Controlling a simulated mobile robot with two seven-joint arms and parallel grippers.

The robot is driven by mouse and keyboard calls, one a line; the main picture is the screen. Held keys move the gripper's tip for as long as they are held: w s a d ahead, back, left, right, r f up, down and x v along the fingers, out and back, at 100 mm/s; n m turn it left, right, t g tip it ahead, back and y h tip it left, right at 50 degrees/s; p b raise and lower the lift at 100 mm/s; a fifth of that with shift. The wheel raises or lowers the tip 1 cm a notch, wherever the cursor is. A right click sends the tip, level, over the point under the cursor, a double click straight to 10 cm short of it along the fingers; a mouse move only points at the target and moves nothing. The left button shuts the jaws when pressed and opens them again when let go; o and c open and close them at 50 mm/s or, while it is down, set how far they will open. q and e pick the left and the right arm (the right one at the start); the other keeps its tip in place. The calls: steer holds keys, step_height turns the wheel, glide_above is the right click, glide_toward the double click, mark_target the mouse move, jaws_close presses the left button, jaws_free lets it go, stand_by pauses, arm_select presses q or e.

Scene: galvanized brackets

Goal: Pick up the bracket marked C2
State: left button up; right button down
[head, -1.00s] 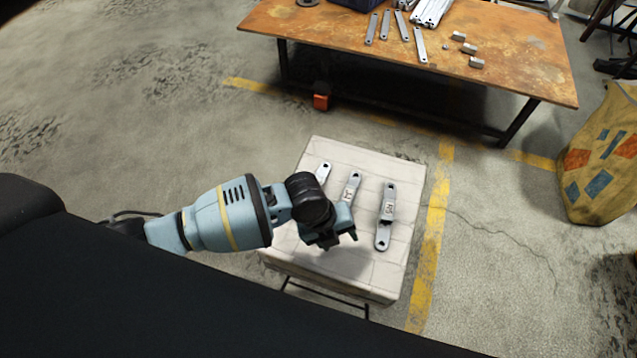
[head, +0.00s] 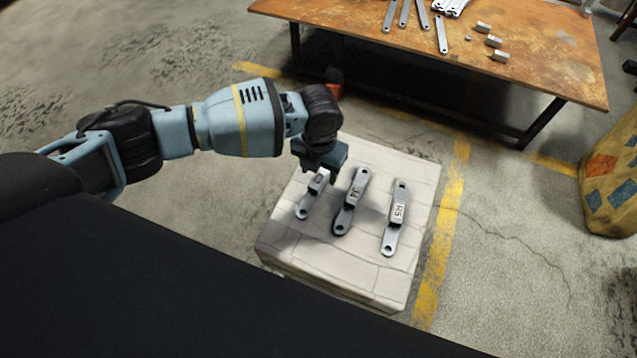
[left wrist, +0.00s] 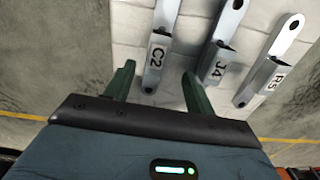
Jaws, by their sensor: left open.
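Three grey metal brackets lie in a row on a pale block-like stand (head: 345,268). The bracket marked C2 (head: 304,209) is leftmost in the head view, partly under my left gripper (head: 327,176). In the left wrist view the C2 bracket (left wrist: 165,25) shows its label clearly. Its near end lies between the two green fingers of my left gripper (left wrist: 157,88), which is open and empty. I cannot tell how far above the bracket the fingers are. My right gripper is not in view.
The bracket marked J4 (head: 347,212) lies close to the right of C2, and R5 (head: 390,238) lies farther right. A rusty table (head: 520,40) with metal parts stands behind. A patched sack (head: 610,185) stands at the right.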

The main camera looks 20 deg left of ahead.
mark_target(318, 179)
arm_select(q)
steer(key=shift+w+a+f+b, duration=0.15)
steer(key=shift+f+b, duration=0.15)
steer(key=shift+f, duration=1.15)
steer(key=shift+w+a+f+b, duration=0.15)
steer(key=shift+f+b, duration=0.1)
steer(key=shift+f, duration=1.2)
steer(key=shift+c, duration=0.2)
jaws_close()
